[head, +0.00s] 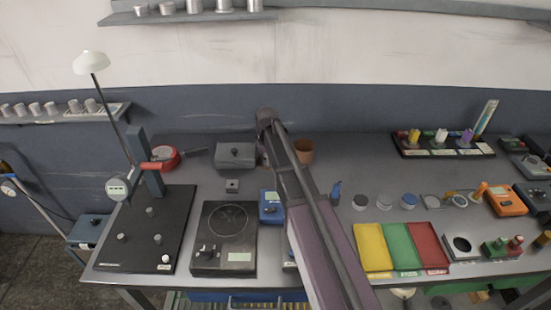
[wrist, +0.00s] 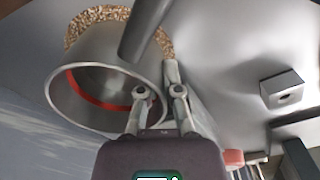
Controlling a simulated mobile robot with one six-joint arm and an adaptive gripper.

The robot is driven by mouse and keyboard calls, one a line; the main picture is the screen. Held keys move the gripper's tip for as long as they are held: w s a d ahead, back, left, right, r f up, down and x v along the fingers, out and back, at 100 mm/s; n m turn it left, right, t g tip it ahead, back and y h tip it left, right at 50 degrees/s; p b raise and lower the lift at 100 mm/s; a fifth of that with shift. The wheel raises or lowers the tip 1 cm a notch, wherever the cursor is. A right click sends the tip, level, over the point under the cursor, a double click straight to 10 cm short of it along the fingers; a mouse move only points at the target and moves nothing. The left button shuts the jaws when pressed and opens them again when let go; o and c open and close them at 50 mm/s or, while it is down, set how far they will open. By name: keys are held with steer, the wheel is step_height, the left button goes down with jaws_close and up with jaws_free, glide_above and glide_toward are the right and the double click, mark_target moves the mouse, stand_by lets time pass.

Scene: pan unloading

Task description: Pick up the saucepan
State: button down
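I see no clear hold on anything.
The wall is close behind.

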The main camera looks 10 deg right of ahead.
steer(key=shift+r, duration=0.1)
stand_by(0.4)
step_height(320, 180, up, 2)
steer(key=p, duration=0.2)
steer(key=shift+r+p, duration=0.25)
steer(key=shift+p, duration=0.15)
steer(key=shift+s+d+r+p, duration=0.2)
steer(key=shift+s+r+p, duration=0.3)
steer(key=shift+r+p, duration=0.1)
steer(key=s+d, duration=0.2)
steer(key=s, duration=0.2)
steer(key=s+d, duration=0.3)
steer(key=s, duration=0.1)
steer(key=s+d+r+p, duration=0.1)
steer(key=s+d, duration=0.1)
steer(key=s, duration=0.3)
steer(key=shift+d, duration=0.15)
steer(key=shift+r, duration=0.2)
